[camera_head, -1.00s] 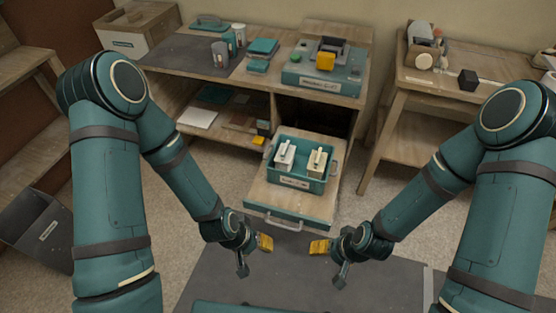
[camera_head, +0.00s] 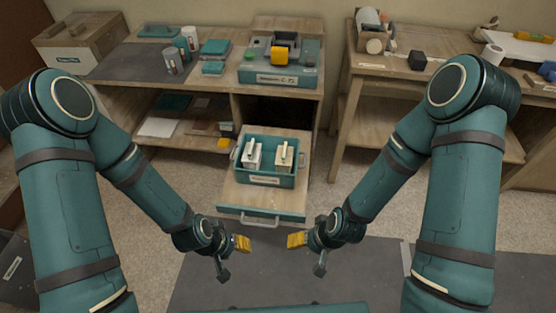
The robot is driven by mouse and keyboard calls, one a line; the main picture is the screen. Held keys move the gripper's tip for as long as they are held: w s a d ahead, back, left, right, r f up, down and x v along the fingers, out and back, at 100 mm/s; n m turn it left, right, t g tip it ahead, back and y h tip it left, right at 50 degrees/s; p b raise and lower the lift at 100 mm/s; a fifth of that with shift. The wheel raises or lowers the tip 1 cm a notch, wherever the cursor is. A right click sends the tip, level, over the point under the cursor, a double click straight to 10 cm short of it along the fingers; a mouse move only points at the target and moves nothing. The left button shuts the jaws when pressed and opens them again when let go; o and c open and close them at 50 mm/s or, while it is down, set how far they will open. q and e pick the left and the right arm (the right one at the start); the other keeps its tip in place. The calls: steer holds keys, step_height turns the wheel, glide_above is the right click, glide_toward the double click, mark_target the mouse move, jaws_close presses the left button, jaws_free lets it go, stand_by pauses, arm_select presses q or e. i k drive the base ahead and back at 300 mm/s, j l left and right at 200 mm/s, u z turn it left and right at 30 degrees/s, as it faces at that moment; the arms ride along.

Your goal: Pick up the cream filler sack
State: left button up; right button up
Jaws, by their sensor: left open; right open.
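Two small sacks stand in a teal crate (camera_head: 265,181) on a pulled-out drawer below the bench. The cream filler sack (camera_head: 285,158) looks like the right one, with a cream body and a light upright strip on top. A whiter sack (camera_head: 253,157) stands at its left. My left gripper (camera_head: 243,244), with yellow fingertips, is open and empty in front of the drawer, lower left of the crate. My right gripper (camera_head: 297,240) is open and empty, lower right of the crate. Neither gripper touches the crate or the sacks. The sacks' lower parts are hidden by the crate wall.
The open drawer (camera_head: 228,196) juts out with a metal handle (camera_head: 247,221). A teal machine with a yellow block (camera_head: 280,70) stands on the bench above. A second bench (camera_head: 390,68) is at the right. Dark mat (camera_head: 350,278) covers the floor in front.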

mark_target(283, 162)
steer(key=i+j+z, duration=0.1)
steer(key=z, duration=0.3)
steer(key=i+j+z, duration=0.2)
steer(key=z, duration=0.2)
steer(key=i+j+z, duration=0.2)
steer(key=z, duration=0.2)
